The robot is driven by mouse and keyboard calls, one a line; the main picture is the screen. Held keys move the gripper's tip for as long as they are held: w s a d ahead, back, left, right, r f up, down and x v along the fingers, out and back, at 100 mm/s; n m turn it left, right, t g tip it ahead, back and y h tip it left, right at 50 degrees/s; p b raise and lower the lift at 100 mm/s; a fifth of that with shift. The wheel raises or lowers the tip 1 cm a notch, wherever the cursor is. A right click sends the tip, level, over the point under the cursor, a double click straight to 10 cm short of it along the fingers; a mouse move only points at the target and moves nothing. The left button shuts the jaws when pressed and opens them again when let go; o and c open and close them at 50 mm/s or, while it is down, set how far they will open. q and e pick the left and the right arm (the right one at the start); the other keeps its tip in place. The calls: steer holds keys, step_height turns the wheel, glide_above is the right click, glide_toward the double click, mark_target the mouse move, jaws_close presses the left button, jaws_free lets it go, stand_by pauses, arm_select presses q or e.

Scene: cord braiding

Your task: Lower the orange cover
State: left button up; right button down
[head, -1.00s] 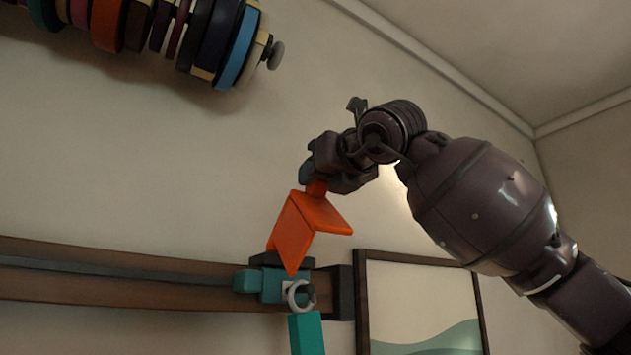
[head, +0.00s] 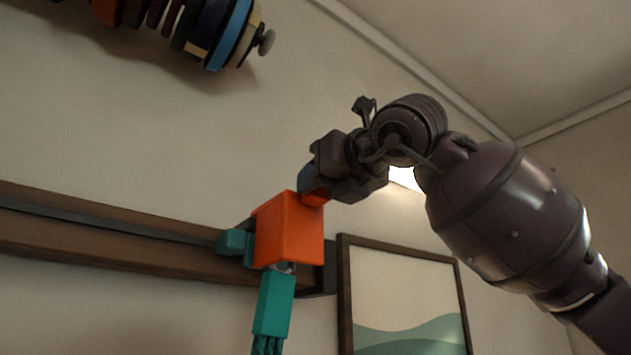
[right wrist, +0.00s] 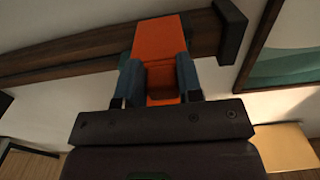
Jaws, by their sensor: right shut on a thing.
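The orange cover (head: 288,230) hangs down in front of the teal carriage (head: 233,241) on the wooden rail, hiding most of it. A bit of a grey ring (head: 283,268) shows under its lower edge. A teal block (head: 273,303) with a braided cord hangs below. My right gripper (head: 314,190) is shut on the cover's upper tab. In the right wrist view the blue fingers (right wrist: 157,82) stand on either side of the orange tab, with the orange cover (right wrist: 158,38) beyond. My left gripper is not in view.
The wooden rail (head: 110,240) runs along the wall and ends in a dark end block by the cover. A framed picture (head: 405,300) hangs just to the right. A rod of coloured discs (head: 215,30) is at the upper left. The wall between is clear.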

steer(key=shift+f, duration=0.65)
steer(key=c, duration=1)
jaws_free()
steer(key=shift+s, duration=0.15)
steer(key=shift+o, duration=1.1)
steer(key=shift+s+d+r, duration=0.1)
steer(key=shift+d, duration=0.05)
steer(key=shift+r, duration=0.1)
